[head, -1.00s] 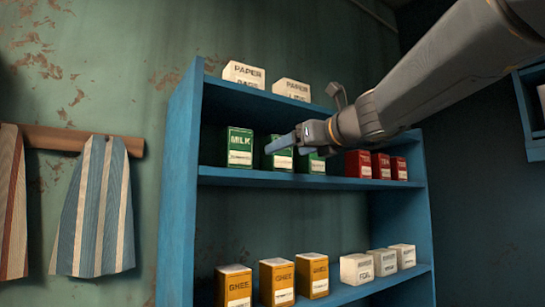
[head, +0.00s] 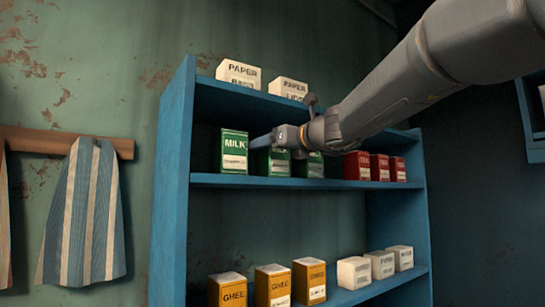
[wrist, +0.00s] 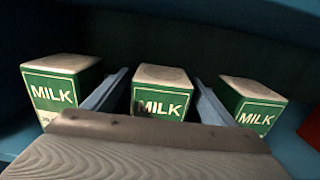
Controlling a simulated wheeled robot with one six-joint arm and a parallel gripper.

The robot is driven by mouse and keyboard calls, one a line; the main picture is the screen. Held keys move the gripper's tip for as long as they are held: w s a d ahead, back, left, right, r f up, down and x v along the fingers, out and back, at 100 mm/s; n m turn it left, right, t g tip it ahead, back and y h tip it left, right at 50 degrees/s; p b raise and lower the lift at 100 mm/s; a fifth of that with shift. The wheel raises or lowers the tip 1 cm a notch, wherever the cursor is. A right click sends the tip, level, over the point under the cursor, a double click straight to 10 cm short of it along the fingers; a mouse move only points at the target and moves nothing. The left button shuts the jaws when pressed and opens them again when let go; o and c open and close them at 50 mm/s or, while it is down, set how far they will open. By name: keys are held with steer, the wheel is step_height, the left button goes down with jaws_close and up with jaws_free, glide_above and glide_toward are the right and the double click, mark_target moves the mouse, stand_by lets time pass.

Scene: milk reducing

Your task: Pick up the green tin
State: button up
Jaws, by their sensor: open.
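Three green milk tins stand in a row on the middle shelf. The left tin (head: 234,151) shows clearly in the head view and also in the wrist view (wrist: 60,88). The middle tin (head: 272,162) is partly hidden by my gripper in the head view. In the wrist view the middle tin (wrist: 161,95) lies between my two fingers. The right tin (head: 310,166) is partly behind my arm and shows in the wrist view (wrist: 252,103). My gripper (wrist: 158,92) is open, one finger on each side of the middle tin; I cannot tell whether either touches it.
The blue shelf unit (head: 172,190) has red tins (head: 379,167) at the right of the same shelf. White paper boxes (head: 238,73) stand above, yellow ghee tins (head: 272,287) and white boxes (head: 383,264) below. The neighbouring green tins stand close to my fingers.

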steer(key=c, duration=1.5)
steer(key=shift+r, duration=0.2)
steer(key=shift+s+d+r, duration=0.1)
steer(key=shift+d+r, duration=0.05)
steer(key=shift+r, duration=0.05)
step_height(320, 180, up, 6)
steer(key=shift+r, duration=0.2)
steer(key=b+v, duration=1.5)
steer(key=v, duration=0.4)
steer(key=shift+s+d+f, duration=0.15)
steer(key=shift+s+d, duration=0.05)
steer(key=shift+d, duration=0.05)
